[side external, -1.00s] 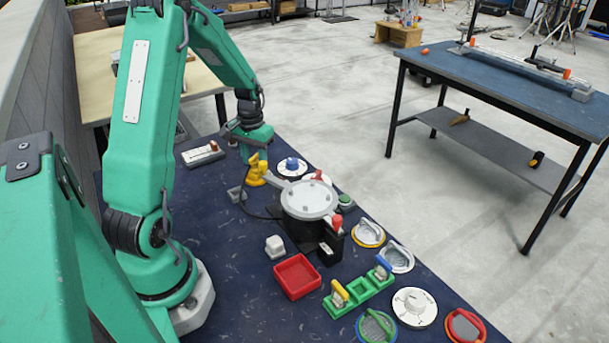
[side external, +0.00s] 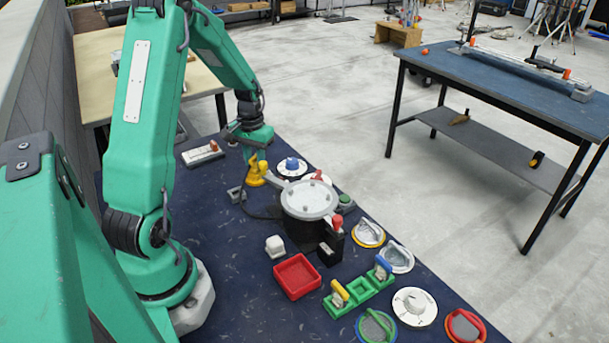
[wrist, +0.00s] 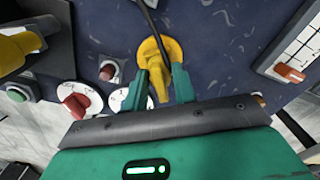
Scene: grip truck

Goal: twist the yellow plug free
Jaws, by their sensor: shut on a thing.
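The yellow plug (wrist: 153,52) has a round flange and a raised grip, with a black cable at its far side in the wrist view. It also shows in the side external view (side external: 257,171), small, below my gripper (side external: 256,156) at the far end of the dark blue bench. In the wrist view my gripper (wrist: 168,84) has its two green fingers on either side of the plug's grip, shut on it. Whether the plug is seated or loose in its socket cannot be told.
A grey-topped drum (side external: 308,199) stands close to the plug. A red dial (wrist: 76,101), a green button (wrist: 17,94) and a slider panel (wrist: 292,55) surround the gripper. A red tray (side external: 297,276) and several dials lie nearer. Bare bench shows left of the tray.

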